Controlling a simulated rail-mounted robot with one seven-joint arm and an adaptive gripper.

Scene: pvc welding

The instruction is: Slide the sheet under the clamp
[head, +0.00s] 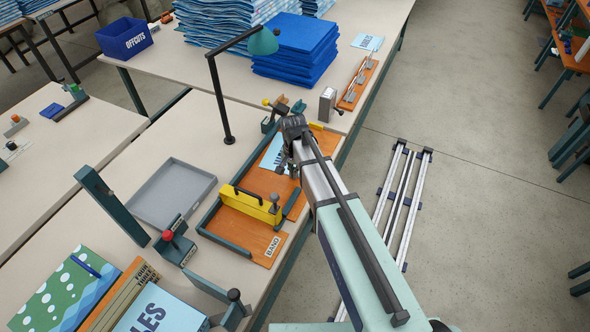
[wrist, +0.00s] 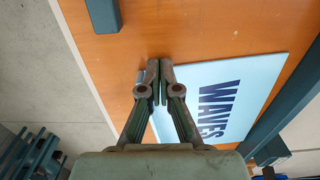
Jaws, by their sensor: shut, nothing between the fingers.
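The light blue sheet, marked WAVES, lies flat on an orange board; it shows in the head view (head: 272,152) and the wrist view (wrist: 245,80). My gripper (head: 288,172) is over the board beside the sheet. In the wrist view my gripper (wrist: 159,68) is shut and empty, its fingertips at the sheet's left edge and partly covering it. I cannot tell whether they touch it. The yellow clamp bar (head: 248,204) with a black handle lies across the board, nearer than the sheet, with a gap of bare board between them.
Dark guide rails (head: 223,246) edge the board (head: 252,235), and one runs beside the sheet in the wrist view (wrist: 284,102). A grey tray (head: 171,193) stands left of it. A green lamp (head: 262,42) and blue stacks (head: 295,48) are behind. The floor is on the right.

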